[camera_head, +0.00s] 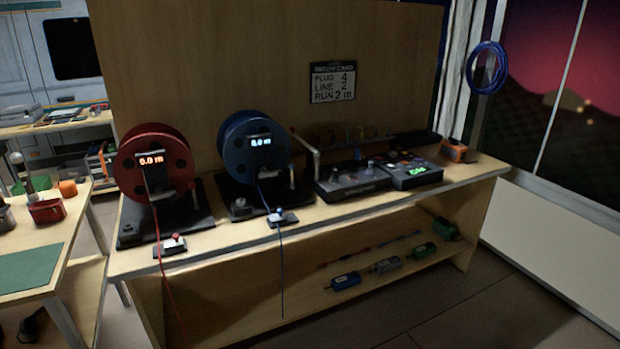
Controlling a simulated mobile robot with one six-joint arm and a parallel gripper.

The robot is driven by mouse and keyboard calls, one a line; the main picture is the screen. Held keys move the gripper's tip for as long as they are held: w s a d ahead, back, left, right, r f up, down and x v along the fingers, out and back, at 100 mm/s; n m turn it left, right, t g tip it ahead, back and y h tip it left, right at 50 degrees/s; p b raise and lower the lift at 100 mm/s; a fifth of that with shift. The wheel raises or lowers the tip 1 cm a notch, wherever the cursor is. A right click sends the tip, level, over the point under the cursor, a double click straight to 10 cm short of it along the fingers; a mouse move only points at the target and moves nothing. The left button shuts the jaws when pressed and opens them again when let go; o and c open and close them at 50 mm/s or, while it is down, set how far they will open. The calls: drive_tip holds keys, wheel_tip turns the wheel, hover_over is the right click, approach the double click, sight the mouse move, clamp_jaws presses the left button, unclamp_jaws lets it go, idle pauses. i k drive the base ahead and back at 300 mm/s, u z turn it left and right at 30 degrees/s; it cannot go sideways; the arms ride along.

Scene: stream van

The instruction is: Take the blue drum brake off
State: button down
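The blue drum (238,160) stands upright on a dark base plate (225,200) on the wooden bench. Its small display (261,142) reads 0.0 m. A blue cable (281,265) runs down from the drum over the bench's front edge. My gripper is not in view.
A red drum (140,143), also at 0.0 m, stands to the left. Control panels (352,184) stand to the right. The floor in front (480,300) is clear.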

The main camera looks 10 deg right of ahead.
sight(292, 176)
drive_tip(key=k, duration=0.3)
drive_tip(key=u, duration=0.15)
drive_tip(key=i, duration=0.95)
drive_tip(key=u, duration=4.1)
drive_tip(key=i, duration=0.1)
drive_tip(key=z, duration=2.95)
